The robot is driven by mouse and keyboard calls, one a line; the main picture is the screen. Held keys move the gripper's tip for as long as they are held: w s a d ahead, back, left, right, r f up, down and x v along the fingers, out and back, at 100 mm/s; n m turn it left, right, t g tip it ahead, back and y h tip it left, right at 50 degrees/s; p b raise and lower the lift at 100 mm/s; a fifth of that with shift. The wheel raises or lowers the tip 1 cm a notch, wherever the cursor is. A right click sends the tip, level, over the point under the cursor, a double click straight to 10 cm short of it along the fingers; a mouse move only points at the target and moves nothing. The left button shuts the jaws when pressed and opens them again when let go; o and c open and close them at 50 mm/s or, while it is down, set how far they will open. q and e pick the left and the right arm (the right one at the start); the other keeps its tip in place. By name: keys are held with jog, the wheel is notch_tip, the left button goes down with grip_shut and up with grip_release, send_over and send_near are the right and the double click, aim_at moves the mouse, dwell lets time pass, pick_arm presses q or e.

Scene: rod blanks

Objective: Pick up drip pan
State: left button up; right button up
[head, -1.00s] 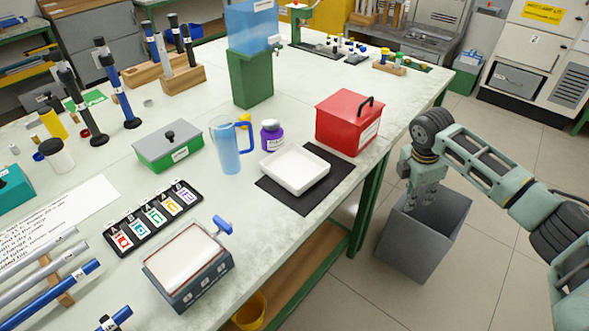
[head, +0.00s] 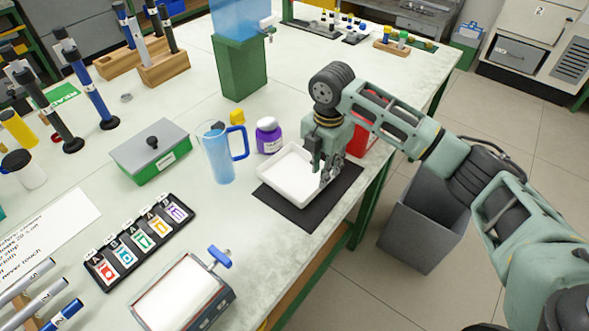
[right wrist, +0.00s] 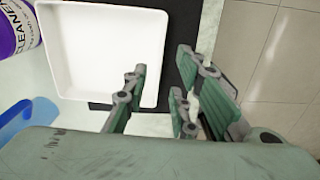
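The drip pan, a shallow white square tray (head: 285,178), lies on a black mat (head: 308,212) near the right edge of the bench. My right gripper (head: 326,178) points down at the pan's right-hand side. In the right wrist view, my right gripper (right wrist: 163,85) is open. One finger shows over the inside of the pan (right wrist: 100,45) and the others show beyond its right wall, over the mat. I cannot tell whether the fingers touch the wall. My left gripper is not in view.
A red box (head: 362,140) is partly hidden behind my right arm. A purple-labelled cleaner bottle (head: 268,136) and a blue jug (head: 218,155) stand left of the pan. A grey bin (head: 425,230) stands on the floor right of the bench.

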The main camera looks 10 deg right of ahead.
jog(key=f, duration=0.2)
jog(key=f+p, duration=0.1)
jog(key=shift+s+a+f, duration=0.25)
jog(key=shift+s+a, duration=0.1)
notch_tip(320, 180, down, 2)
jog(key=shift+w, duration=0.1)
jog(key=c, duration=0.4)
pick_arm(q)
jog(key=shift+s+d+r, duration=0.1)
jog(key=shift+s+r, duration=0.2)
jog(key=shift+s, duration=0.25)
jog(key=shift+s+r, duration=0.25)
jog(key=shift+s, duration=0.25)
pick_arm(e)
grip_shut()
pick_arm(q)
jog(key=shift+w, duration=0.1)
